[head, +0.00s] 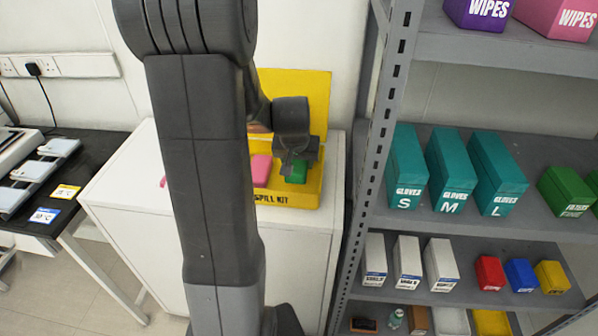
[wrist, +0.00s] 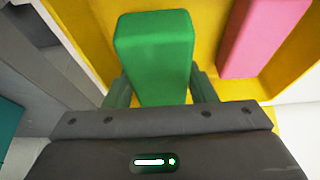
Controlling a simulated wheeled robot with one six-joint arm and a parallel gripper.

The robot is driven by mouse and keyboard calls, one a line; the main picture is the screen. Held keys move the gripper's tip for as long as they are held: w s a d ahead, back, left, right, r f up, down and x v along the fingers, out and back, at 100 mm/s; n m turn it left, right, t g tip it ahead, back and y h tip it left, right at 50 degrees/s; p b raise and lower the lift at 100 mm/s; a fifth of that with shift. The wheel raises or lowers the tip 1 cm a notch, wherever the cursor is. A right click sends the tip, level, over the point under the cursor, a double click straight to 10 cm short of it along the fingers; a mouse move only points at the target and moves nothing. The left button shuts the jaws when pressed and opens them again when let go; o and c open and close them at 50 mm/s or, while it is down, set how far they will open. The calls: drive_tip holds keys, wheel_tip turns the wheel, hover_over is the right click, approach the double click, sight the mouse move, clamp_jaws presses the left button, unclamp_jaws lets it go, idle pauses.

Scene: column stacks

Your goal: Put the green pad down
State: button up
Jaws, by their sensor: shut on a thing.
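The green pad (head: 297,172) is a small green block at the right side of the open yellow spill kit box (head: 273,196). My gripper (head: 298,160) reaches down from above and is shut on the pad. In the wrist view the green pad (wrist: 154,55) sits between the two fingers of my gripper (wrist: 156,90), with the yellow box (wrist: 212,16) behind it. I cannot tell whether the pad touches the box floor. A pink block (head: 261,168) lies in the box to the left, apart from the pad; it also shows in the wrist view (wrist: 262,35).
The box stands on a white cabinet (head: 150,215). A grey shelf rack (head: 385,120) stands close on the right, with teal glove boxes (head: 452,170) on it. A dark bench (head: 85,175) is at the left. My arm hides part of the cabinet.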

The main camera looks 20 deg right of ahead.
drive_tip(key=shift+f, duration=1.8)
drive_tip(key=shift+f, duration=0.2)
drive_tip(key=o, duration=0.9)
drive_tip(key=shift+s, duration=0.1)
drive_tip(key=shift+r, duration=0.35)
drive_tip(key=v, duration=1.1)
drive_tip(key=shift+s+a+r, duration=0.1)
drive_tip(key=shift+r, duration=0.2)
